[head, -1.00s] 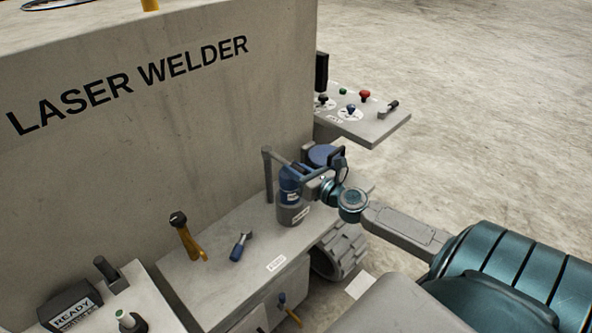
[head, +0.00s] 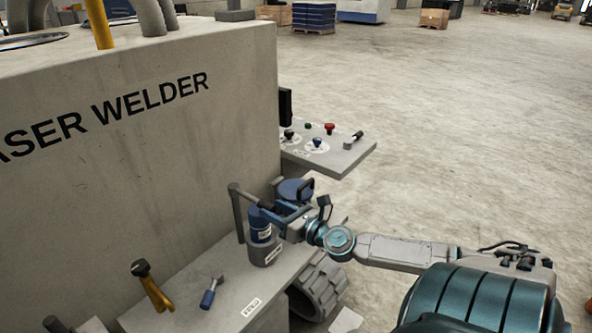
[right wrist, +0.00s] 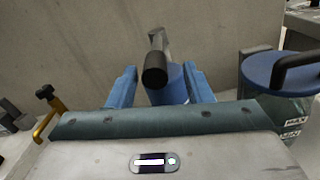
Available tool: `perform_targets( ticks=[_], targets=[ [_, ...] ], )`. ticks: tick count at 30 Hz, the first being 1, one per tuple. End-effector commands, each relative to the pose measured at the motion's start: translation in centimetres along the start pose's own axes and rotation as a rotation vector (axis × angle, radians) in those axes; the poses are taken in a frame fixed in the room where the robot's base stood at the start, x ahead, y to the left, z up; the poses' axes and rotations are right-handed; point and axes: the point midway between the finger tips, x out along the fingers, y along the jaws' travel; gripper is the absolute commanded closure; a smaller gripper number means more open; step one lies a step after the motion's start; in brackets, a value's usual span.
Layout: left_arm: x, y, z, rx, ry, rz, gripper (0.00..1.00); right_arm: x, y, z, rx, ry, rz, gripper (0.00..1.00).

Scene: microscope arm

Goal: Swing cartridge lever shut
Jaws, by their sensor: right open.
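The dark grey cartridge lever (head: 236,208) stands at the far side of a blue cartridge (head: 260,231) in a grey holder (head: 265,254) on the bench. Its bar reaches from the top toward my right gripper. In the right wrist view the lever's round black end (right wrist: 155,68) points at the camera, between the two blue fingers. My right gripper (right wrist: 163,76) is open, with a finger on each side of the lever end and cartridge (right wrist: 174,88). I cannot tell whether a finger touches the lever. My left gripper is not in view.
A blue-lidded container (head: 295,190) stands close beside the gripper. The welder wall (head: 150,150) rises behind. A control panel (head: 330,158) juts out at back right.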

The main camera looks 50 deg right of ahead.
Motion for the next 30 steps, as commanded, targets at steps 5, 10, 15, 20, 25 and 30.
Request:
perform_targets(
  ticks=[5, 10, 15, 20, 25, 30],
  targets=[
    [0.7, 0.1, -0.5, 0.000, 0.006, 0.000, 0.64, -1.8, 0.2, -0.1, -0.003, 0.002, 0.011, 0.54],
    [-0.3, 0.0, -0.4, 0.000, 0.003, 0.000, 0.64, -3.8, 0.2, 0.1, -0.002, 0.004, 0.006, 0.54],
    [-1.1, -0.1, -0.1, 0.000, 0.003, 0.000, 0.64, -5.5, 0.1, 0.2, 0.001, 0.002, 0.005, 0.54],
    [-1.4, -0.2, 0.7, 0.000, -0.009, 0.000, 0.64, -6.5, 0.1, 0.2, 0.002, 0.000, 0.006, 0.54],
    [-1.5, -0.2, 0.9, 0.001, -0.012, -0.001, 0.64, -6.9, 0.1, 0.1, 0.003, -0.003, 0.007, 0.54],
    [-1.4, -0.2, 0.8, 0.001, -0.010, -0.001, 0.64, -6.9, 0.1, 0.1, 0.004, -0.004, 0.007, 0.54]
  ],
)
